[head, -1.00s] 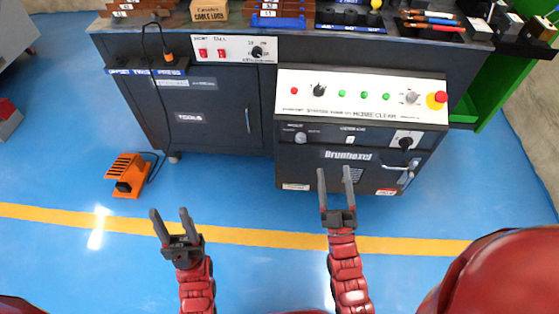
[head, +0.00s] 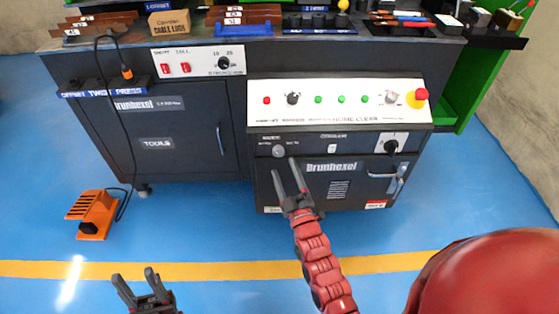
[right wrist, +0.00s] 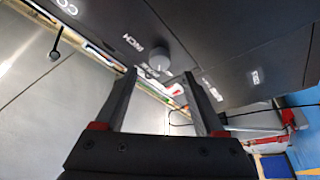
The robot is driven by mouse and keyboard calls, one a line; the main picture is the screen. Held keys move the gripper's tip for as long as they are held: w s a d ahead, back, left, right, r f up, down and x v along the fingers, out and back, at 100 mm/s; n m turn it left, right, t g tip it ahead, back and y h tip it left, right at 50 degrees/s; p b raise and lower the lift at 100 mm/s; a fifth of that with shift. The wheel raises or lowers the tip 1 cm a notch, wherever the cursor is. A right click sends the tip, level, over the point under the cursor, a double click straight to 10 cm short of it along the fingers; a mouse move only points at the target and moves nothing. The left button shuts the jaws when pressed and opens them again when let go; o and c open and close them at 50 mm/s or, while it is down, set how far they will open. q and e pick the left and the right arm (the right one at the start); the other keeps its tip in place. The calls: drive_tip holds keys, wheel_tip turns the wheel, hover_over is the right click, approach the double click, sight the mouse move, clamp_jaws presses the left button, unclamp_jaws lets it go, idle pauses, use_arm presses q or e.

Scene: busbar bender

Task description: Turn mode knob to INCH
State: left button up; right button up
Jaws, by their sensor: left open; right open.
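The mode knob is a small grey round knob (head: 278,151) at the upper left of the dark front panel (head: 340,165). In the right wrist view, the knob (right wrist: 158,62) has a white INCH label (right wrist: 132,43) beside it; its pointer direction is too small to tell. My right gripper (head: 284,167) is open and empty, its fingertips just below the knob in the head view. In the right wrist view its fingertips (right wrist: 161,75) lie either side of the knob's line; contact cannot be told. My left gripper (head: 133,275) is open and empty, low at the left, away from the machine.
The white control panel (head: 335,104) above carries another knob (head: 292,98), green buttons and a red emergency stop (head: 421,95). A rotary switch (head: 391,146) and a handle (head: 397,182) are at the right. An orange foot pedal (head: 93,213) stands on the floor.

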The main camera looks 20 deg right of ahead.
sight(279, 154)
drive_tip(key=b+x, duration=0.1)
drive_tip(key=x, duration=0.4)
drive_tip(key=shift+w, duration=0.2)
clamp_jaws()
